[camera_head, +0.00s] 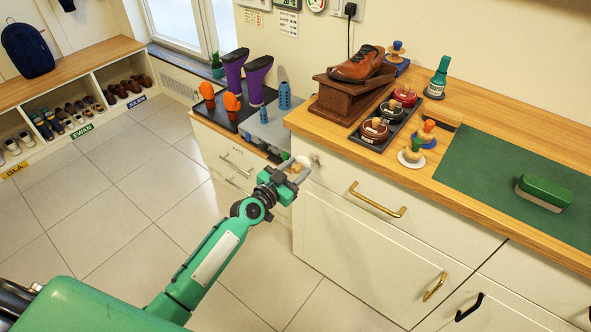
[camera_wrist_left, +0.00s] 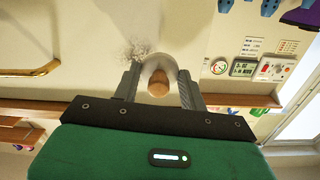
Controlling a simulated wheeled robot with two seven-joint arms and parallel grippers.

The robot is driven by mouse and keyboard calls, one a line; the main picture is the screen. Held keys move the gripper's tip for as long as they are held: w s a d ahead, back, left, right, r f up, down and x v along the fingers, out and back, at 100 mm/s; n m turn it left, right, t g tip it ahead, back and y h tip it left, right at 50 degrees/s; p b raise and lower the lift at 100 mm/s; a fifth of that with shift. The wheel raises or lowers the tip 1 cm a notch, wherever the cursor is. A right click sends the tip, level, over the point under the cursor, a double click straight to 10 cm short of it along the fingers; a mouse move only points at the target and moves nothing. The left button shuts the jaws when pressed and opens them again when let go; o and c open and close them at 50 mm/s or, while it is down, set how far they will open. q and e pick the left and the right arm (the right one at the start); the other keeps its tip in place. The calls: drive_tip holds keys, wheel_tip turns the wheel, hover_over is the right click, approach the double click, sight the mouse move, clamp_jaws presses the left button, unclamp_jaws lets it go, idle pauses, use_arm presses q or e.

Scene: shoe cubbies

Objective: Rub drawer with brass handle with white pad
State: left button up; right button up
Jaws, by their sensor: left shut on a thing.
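My left gripper (camera_head: 290,178) is shut on a round white pad (camera_head: 301,164) with a wooden knob. The left wrist view also shows the white pad (camera_wrist_left: 157,63), with its knob between the fingers. The pad is at the left end of the drawer with brass handle (camera_head: 340,181); I cannot tell whether it touches the front. The long brass handle (camera_head: 378,203) is to its right, and also shows at left in the wrist view (camera_wrist_left: 32,71). A grey speckled smudge (camera_wrist_left: 137,49) is on the drawer front beside the pad. My right gripper is not in view.
The wooden counter (camera_head: 470,125) above holds a brown shoe (camera_head: 357,64), polish tins (camera_head: 374,129), more knobbed pads (camera_head: 411,157) and a green brush (camera_head: 543,192). A cupboard with a brass handle (camera_head: 434,287) is below. Open floor (camera_head: 120,205) is at left.

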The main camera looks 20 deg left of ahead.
use_arm(q)
drive_tip(key=shift+x, duration=0.9)
